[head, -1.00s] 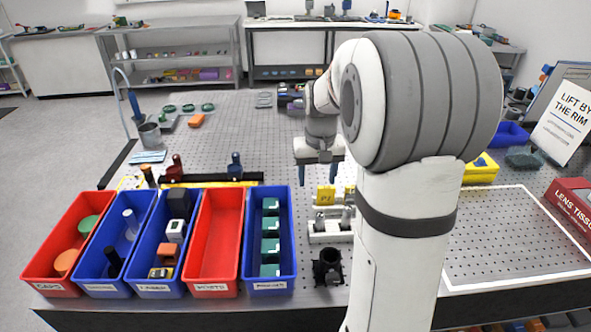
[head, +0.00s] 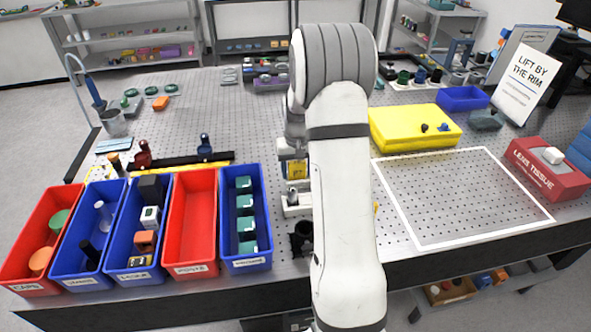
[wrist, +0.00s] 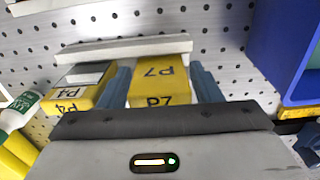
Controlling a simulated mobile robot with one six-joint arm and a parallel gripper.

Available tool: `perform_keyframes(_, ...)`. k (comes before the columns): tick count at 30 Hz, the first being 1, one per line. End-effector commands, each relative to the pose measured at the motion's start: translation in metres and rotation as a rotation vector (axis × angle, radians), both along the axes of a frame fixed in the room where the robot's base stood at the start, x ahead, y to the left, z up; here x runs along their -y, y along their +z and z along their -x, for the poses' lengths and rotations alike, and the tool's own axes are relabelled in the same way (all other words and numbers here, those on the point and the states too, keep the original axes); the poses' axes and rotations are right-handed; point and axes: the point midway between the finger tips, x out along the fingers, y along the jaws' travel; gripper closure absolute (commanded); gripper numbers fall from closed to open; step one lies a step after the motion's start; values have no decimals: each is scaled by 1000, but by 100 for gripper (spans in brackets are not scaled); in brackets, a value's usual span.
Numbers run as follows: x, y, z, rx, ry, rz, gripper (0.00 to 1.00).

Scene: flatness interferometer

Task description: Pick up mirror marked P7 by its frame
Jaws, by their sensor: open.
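The mirror marked P7 (wrist: 158,82) has a yellow frame and stands between my gripper's two blue fingers in the wrist view. My gripper (wrist: 160,84) is open, with one finger on each side of the frame; small gaps seem to show. A second yellow-framed mirror marked P4 (wrist: 76,94) is just left of the left finger. In the head view, a yellow mirror frame (head: 297,169) shows below my gripper (head: 291,156), beside my arm. My arm hides the fingertips and part of the pale holder (head: 292,211) there.
A blue bin (wrist: 283,50) is close on the right in the wrist view. In the head view, red and blue bins (head: 193,269) line the front left. A white-outlined area (head: 460,195) on the right is clear. A yellow box (head: 400,135) stands behind it.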

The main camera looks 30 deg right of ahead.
Motion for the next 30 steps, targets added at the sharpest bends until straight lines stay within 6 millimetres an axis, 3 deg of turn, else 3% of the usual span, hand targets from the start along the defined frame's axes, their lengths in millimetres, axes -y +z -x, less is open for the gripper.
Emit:
perform_keyframes(8, 0, -5, 0, 1, 1, 0, 42)
perform_keyframes(21, -1, -5, 0, 1, 2, 0, 76)
perform_keyframes(30, -1, -1, -1, 2, 2, 1, 77)
